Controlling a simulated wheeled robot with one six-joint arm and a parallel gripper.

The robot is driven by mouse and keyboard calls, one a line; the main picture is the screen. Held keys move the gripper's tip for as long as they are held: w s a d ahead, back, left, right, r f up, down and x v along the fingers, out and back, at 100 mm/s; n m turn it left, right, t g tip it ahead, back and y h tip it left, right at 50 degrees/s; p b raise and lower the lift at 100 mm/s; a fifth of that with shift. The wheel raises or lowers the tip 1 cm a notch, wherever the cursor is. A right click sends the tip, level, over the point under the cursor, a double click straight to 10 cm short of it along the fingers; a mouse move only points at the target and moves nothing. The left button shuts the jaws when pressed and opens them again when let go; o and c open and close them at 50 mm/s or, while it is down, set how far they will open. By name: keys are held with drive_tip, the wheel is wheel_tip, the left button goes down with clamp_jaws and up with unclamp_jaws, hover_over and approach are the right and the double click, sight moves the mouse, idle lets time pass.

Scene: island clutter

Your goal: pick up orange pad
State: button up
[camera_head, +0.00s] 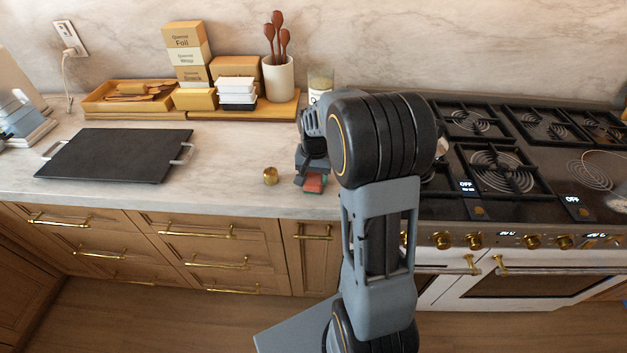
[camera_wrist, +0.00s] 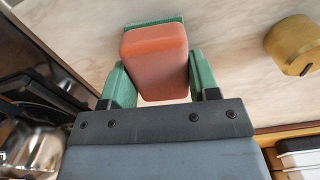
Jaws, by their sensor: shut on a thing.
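The orange pad (camera_wrist: 155,62) is a rounded orange block in the wrist view, between the two green fingers of my gripper (camera_wrist: 160,85). The fingers are shut on its sides. A green piece shows behind the pad's far edge; I cannot tell what it is. In the head view the orange pad (camera_head: 314,183) shows just under my gripper (camera_head: 309,178), over the counter near its front edge. My arm hides part of the gripper there. I cannot tell whether the pad touches the counter.
A black griddle (camera_head: 112,155) lies further left. A wooden tray (camera_head: 270,112) with boxes and a utensil crock (camera_head: 278,78) stands at the back. The stove (camera_head: 500,170) is at right.

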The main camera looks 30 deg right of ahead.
sight(314, 175)
drive_tip(key=shift+c, duration=1.4)
drive_tip(key=shift+r, duration=0.5)
wheel_tip(314, 175, up, 2)
drive_tip(key=shift+r, duration=0.2)
drive_tip(key=s+d+r+b, duration=0.1)
drive_tip(key=s+r, duration=0.3)
drive_tip(key=s, duration=0.3)
drive_tip(key=s+d+r+b, duration=0.1)
drive_tip(key=s+r, duration=0.4)
drive_tip(key=s, duration=0.1)
drive_tip(key=shift+s+d+r, duration=0.3)
drive_tip(key=shift+s+d, duration=0.1)
